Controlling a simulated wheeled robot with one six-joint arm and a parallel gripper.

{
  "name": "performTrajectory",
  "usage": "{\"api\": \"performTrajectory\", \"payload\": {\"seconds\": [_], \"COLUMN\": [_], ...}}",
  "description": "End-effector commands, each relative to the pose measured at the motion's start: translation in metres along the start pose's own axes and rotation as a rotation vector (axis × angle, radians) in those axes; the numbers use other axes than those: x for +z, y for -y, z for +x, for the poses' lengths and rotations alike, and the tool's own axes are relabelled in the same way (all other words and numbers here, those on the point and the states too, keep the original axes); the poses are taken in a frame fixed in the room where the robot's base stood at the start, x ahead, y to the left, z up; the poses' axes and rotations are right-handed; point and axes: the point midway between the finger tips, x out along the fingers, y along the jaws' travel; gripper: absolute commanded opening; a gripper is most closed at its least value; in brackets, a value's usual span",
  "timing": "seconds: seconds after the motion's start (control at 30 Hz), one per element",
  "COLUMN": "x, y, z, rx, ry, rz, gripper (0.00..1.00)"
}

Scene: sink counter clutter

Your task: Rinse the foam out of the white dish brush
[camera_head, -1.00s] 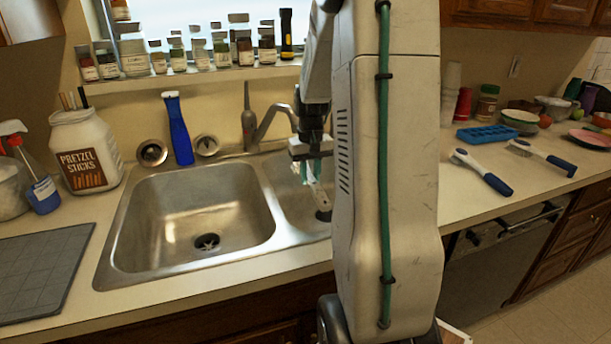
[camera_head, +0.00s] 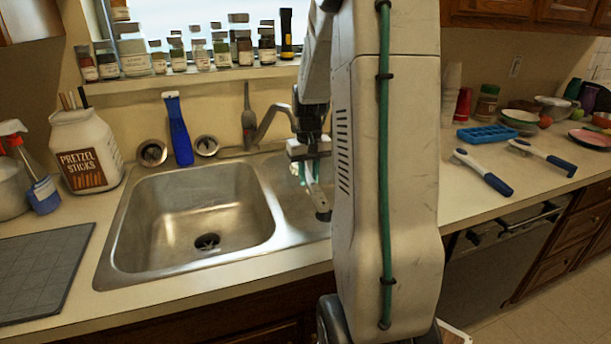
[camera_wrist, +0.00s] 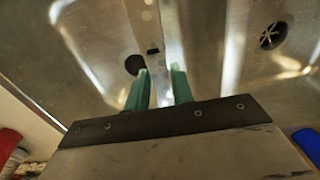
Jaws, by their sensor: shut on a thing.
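My gripper (camera_head: 309,168) is over the right sink basin, partly hidden behind my arm. Its green fingers (camera_wrist: 158,88) are shut on the white dish brush (camera_head: 314,191), a pale narrow strip that points down into the basin. In the wrist view the brush (camera_wrist: 161,78) runs between the fingers and blends with the bright steel. Pale specks show near the fingertips; I cannot tell foam from glare. The faucet (camera_head: 270,120) stands behind the basins, its spout end close to my gripper. I cannot make out running water.
The left basin (camera_head: 190,205) is empty, with a drain in its floor. A blue-handled brush (camera_head: 178,130) and a pretzel jar (camera_head: 85,150) stand at left. White-and-blue utensils (camera_head: 484,172) and a blue tray (camera_head: 487,134) lie on the right counter.

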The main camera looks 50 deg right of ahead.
Motion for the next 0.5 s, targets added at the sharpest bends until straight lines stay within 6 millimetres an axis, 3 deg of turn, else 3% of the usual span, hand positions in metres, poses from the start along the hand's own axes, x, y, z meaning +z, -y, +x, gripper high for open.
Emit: {"api": "performTrajectory", "payload": {"seconds": [0.5], "x": [0.035], "y": [-0.01], "z": [-0.001], "rx": [0.0], "ry": [-0.002], "rz": [0.001], "gripper": [0.05]}}
